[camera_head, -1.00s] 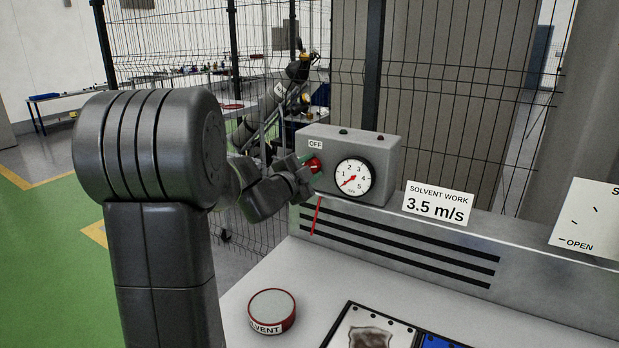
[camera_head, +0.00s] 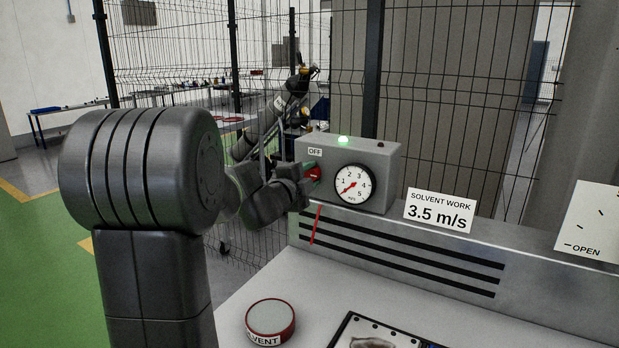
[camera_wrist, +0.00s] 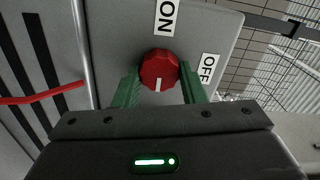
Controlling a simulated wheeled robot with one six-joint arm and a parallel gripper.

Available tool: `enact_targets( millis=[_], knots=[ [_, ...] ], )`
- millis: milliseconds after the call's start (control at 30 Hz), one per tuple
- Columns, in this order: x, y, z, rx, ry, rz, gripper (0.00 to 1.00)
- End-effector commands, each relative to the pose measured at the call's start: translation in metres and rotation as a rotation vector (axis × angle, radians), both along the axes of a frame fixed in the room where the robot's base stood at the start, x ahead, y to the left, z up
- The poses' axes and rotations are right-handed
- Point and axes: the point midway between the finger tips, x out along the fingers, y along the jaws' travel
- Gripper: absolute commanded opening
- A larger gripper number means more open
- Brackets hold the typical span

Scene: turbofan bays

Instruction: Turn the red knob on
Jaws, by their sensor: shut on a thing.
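The red knob (camera_wrist: 159,66) sits on the grey control box (camera_head: 388,160). In the wrist view the green fingers of my gripper (camera_wrist: 160,80) are on either side of the knob, shut on it. The knob's white mark points down in that view, away from the ON label (camera_wrist: 166,16). The OFF label (camera_wrist: 208,68) is to the knob's right. In the head view the knob (camera_head: 313,173) is partly hidden by my gripper. A green lamp (camera_head: 343,140) on top of the box is lit.
The box's round gauge (camera_head: 353,185) has its red needle at the low end. A "3.5 m/s" sign (camera_head: 439,211) stands to the right. A solvent tin (camera_head: 270,320) stands on the bench below. A red strip (camera_head: 316,226) hangs by the slots. A wire fence is behind.

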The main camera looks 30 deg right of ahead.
Motion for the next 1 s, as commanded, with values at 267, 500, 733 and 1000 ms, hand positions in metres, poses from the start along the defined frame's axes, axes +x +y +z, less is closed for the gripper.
enact_targets(
  millis=[267,500,733,1000],
  knots=[
    [0.000,0.000,0.000,0.000,-0.001,-0.001,0.59],
    [0.000,0.000,0.000,0.000,0.000,0.000,0.59],
    [-0.010,0.021,0.000,0.000,-0.001,0.002,0.59],
    [-0.038,0.076,0.000,0.000,-0.001,0.003,0.59]
  ],
)
